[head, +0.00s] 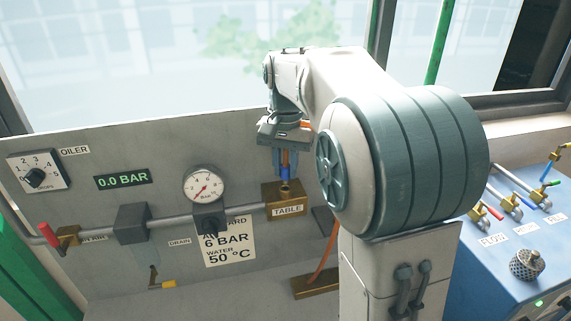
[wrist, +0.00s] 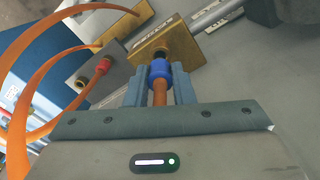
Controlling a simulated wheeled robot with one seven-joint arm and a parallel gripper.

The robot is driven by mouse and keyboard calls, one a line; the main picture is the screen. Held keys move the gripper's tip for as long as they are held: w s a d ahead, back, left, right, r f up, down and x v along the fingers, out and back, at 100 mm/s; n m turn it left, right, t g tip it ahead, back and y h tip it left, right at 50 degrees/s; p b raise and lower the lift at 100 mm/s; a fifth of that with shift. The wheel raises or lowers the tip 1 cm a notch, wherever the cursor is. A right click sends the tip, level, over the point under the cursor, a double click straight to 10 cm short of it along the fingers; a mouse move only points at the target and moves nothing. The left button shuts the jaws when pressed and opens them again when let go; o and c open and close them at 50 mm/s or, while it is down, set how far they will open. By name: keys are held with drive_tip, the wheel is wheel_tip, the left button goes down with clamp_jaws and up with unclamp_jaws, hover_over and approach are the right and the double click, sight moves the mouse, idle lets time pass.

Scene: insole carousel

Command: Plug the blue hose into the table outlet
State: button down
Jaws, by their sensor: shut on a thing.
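My gripper (head: 285,160) points down above the brass table outlet (head: 284,199), which carries a "TABLE" label. In the wrist view my gripper (wrist: 160,85) is shut on the blue hose (wrist: 160,70), around its blue collar, with an orange-brown tube behind it. The blue end also shows in the head view (head: 285,173), just above the outlet's top opening. In the wrist view the blue end is lined up with the dark opening of the brass outlet (wrist: 166,46). I cannot tell whether it touches or has entered the opening.
A red-ended fitting (wrist: 103,66) sits on a grey block beside the outlet in the wrist view, with orange hose looping left. A gauge (head: 203,187), pipe and red-handled valve (head: 50,236) are on the panel at left. A blue cabinet (head: 510,250) stands right.

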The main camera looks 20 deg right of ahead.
sight(285, 166)
drive_tip(key=shift+f+b, duration=0.95)
drive_tip(key=shift+f, duration=0.55)
drive_tip(key=c, duration=1.2)
unclamp_jaws()
drive_tip(key=shift+o, duration=0.2)
wheel_tip(285, 166, up, 14)
drive_tip(key=shift+f, duration=0.1)
drive_tip(key=shift+s, duration=0.1)
